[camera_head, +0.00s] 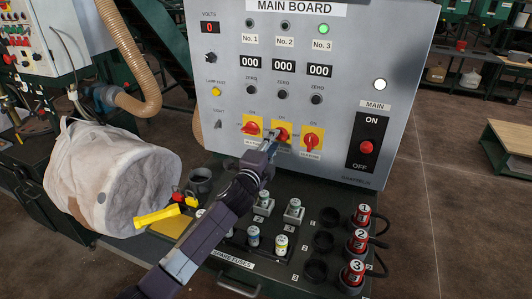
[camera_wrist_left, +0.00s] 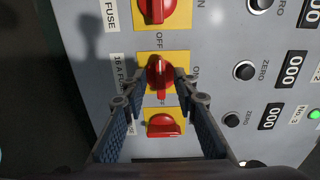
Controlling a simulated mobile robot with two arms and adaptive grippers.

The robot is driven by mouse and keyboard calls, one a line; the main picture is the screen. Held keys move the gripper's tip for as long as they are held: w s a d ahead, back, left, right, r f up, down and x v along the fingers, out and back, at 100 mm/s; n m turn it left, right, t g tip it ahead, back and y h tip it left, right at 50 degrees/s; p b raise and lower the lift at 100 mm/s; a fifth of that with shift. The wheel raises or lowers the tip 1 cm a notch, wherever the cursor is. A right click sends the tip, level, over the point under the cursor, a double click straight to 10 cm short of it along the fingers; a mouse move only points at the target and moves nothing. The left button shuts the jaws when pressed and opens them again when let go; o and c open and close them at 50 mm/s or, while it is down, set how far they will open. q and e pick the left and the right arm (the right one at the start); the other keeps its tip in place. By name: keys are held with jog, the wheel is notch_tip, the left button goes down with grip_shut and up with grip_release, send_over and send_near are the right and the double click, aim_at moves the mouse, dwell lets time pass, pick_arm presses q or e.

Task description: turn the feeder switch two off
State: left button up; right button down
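Feeder switch two (camera_head: 281,132) is the middle of three red knobs on yellow plates, under the No. 2 column of the main board (camera_head: 348,85). It also shows in the left wrist view (camera_wrist_left: 160,72), where its handle lies along the line toward the OFF label above it. My left gripper (camera_head: 272,143) is at this knob, and the wrist view shows its two fingers (camera_wrist_left: 161,80) apart, one on each side of it. I cannot tell whether they touch it. The No. 2 lamp (camera_head: 285,24) is dark. My right gripper is out of view.
Switch one (camera_head: 251,127) and switch three (camera_head: 312,139) flank it closely. The No. 3 lamp (camera_head: 324,29) is lit green. A main ON/OFF switch (camera_head: 367,143) is at right. Below, a dark shelf holds fuses (camera_head: 357,242). A white bulk bag (camera_head: 95,180) hangs left.

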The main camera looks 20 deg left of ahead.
pick_arm(q)
jog(key=s, duration=1.1)
jog(key=shift+a, duration=0.2)
jog(key=shift+s+f, duration=0.1)
jog(key=shift+s, duration=0.05)
